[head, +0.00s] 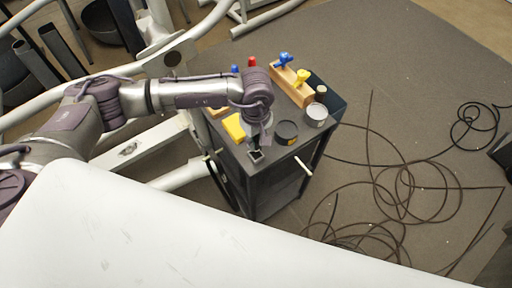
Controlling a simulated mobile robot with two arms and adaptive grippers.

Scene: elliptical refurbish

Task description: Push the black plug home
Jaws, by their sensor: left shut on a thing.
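My left gripper (257,146) reaches down over the front left of a dark cart's top. It is shut on a small dark piece, which seems to be the black plug (256,156). The plug is a small blackish block with a lighter edge, at the cart's front edge. My gripper and wrist hide part of it. I cannot tell whether it touches the cart top or any opening. My right gripper is not in view.
The dark cart (270,185) carries a wooden block (292,85) with blue and yellow knobs, a yellow item (234,127), a dark tin (286,132) and a grey tin (316,114). White machine tubes (150,140) lie left. Black cable (400,190) coils across the floor right.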

